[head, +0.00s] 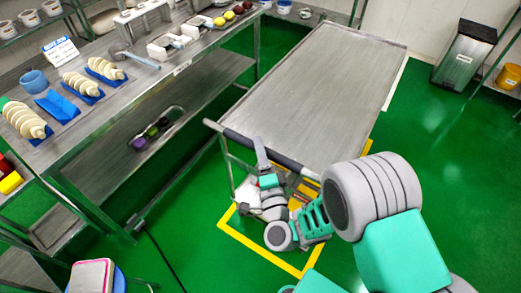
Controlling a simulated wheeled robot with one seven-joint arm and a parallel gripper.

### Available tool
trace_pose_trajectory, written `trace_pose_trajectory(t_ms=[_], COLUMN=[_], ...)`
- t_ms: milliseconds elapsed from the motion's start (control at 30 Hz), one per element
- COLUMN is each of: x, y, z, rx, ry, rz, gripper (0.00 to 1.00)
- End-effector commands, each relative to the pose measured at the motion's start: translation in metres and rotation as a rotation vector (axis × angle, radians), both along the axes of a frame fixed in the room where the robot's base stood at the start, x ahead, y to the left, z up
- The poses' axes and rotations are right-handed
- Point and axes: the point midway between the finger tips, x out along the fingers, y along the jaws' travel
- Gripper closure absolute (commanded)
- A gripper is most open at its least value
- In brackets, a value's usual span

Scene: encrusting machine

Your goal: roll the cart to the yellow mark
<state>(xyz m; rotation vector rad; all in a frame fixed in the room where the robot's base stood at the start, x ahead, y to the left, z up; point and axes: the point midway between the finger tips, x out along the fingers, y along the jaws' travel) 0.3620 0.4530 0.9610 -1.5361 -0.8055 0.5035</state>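The cart (325,85) has a flat, empty steel top and a dark push handle (235,136) along its near end. The yellow mark (256,258) is a painted outline on the green floor. It shows below the cart's near end and along part of its right side. The cart covers part of the outline, and its far end reaches beyond the visible yellow lines. My gripper (262,153) is at the handle, with a grey finger crossing the bar. The other finger is hidden, so I cannot tell whether it grips the bar. The cart's wheels are mostly hidden.
A steel workbench (105,118) with food pieces, blue trays and tools stands close along the cart's left. A grey bin (463,54) stands at the back right. A white floor line (396,86) runs beside the cart. Green floor is clear on the right.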

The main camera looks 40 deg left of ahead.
Motion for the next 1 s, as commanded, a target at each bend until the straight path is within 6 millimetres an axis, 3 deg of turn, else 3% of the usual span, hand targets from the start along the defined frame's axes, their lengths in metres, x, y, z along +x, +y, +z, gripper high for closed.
trace_pose_trajectory(t_ms=[333,733,1000], x=[-0.003,-0.044,-0.052], y=[-0.005,-0.049,-0.059], z=[-0.003,-0.012,-0.011], rx=[-0.002,0.000,-0.001], ry=[0.001,0.000,0.000], rz=[-0.001,0.000,-0.001], gripper=[0.52,0.52,0.52])
